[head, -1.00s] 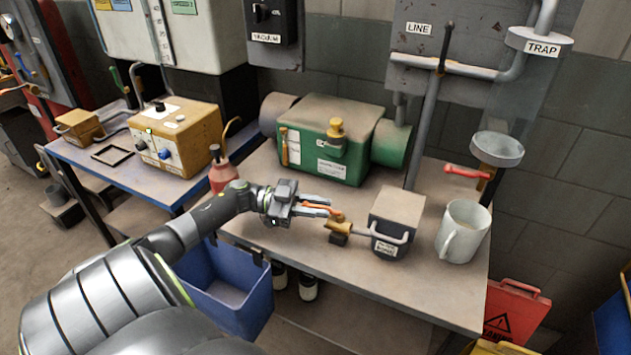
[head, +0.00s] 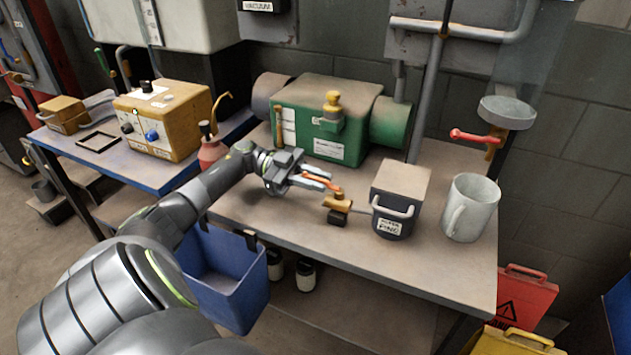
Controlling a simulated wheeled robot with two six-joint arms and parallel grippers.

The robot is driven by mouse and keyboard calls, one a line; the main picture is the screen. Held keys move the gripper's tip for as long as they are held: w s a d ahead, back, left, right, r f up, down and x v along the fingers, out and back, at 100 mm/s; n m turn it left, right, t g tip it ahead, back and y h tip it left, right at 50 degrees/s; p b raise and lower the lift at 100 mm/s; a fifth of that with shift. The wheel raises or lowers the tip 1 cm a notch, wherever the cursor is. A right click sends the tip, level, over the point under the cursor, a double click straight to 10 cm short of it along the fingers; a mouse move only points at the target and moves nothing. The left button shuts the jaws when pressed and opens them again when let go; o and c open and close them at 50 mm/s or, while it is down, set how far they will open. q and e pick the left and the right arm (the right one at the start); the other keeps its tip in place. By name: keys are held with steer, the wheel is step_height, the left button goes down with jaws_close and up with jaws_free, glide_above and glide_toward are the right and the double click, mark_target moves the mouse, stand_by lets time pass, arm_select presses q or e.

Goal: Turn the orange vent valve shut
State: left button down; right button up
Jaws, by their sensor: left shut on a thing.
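The orange vent valve handle (head: 322,184) sits on a small brass valve body (head: 337,203) on the bench, joined by a short pipe to a dark box (head: 400,198) with a grey top. My left gripper (head: 316,182) reaches in from the left. Its fingers are closed on the orange handle, which points left toward the gripper. The fingers hide part of the handle. My right gripper is not in view.
A green pump (head: 310,110) stands behind the valve. A red bottle (head: 212,148) is close to my left wrist. A grey mug (head: 470,207) and a red-handled valve (head: 476,136) are at right. A blue bin (head: 225,285) hangs at the front edge.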

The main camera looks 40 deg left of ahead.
arm_select(q)
steer(key=c, duration=1.5)
jaws_free()
steer(key=shift+w, duration=0.1)
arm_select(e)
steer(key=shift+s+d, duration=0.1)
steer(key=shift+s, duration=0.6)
arm_select(q)
steer(key=shift+r, duration=0.2)
step_height(320, 180, up, 8)
steer(key=shift+r, duration=0.8)
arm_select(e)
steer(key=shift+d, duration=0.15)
